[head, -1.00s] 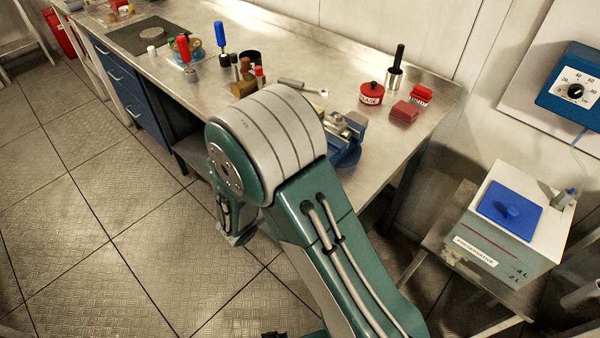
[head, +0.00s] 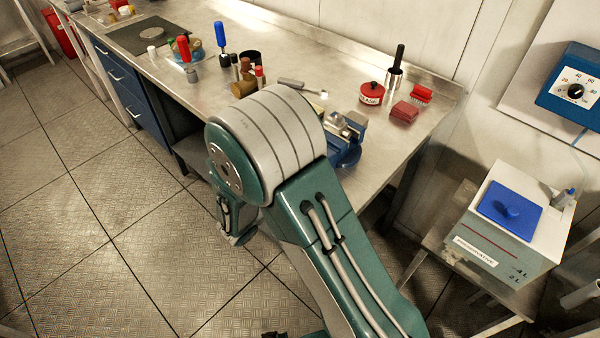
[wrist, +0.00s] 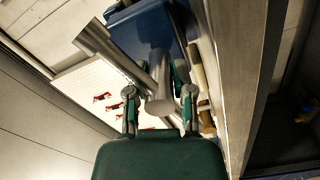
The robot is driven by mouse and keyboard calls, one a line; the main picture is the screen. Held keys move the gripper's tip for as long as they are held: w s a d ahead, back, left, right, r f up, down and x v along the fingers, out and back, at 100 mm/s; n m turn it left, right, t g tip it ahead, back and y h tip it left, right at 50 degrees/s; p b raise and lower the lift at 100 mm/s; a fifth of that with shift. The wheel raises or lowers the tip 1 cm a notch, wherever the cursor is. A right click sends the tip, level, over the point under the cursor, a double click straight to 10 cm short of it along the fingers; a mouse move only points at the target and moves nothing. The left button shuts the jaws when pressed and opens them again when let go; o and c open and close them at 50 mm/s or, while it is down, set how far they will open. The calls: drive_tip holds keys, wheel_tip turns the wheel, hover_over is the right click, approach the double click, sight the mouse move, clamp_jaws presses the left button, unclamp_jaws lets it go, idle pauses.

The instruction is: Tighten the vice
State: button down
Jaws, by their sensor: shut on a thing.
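The blue vice (head: 347,150) with its bare metal jaws is fixed at the front edge of the metal workbench, partly hidden behind my arm in the head view. Its blue body (wrist: 150,28) fills the top of the wrist view. A grey metal vice handle (wrist: 118,58) runs diagonally below the body, beside the screw, whose rounded end points toward me. My gripper (wrist: 160,92) has its two fingers on either side of these metal parts and is shut on the handle; the exact contact is hard to see.
The steel workbench (head: 300,60) carries a hammer (head: 303,87), a red tin (head: 371,92), red blocks (head: 405,111) and several screwdrivers. A white box with a blue lid (head: 510,210) stands on a stool at right. The tiled floor at left is clear.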

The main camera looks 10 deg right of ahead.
drive_tip(key=shift+s+f+m, duration=0.15)
drive_tip(key=shift+f+m, duration=0.15)
drive_tip(key=shift+m, duration=0.4)
drive_tip(key=shift+c, duration=2.4)
unclamp_jaws()
drive_tip(key=shift+a, duration=0.15)
drive_tip(key=shift+a+r, duration=0.1)
drive_tip(key=shift+r, duration=0.05)
drive_tip(key=v, duration=1.1)
drive_tip(key=shift+s+a, duration=0.2)
drive_tip(key=shift+a, duration=0.15)
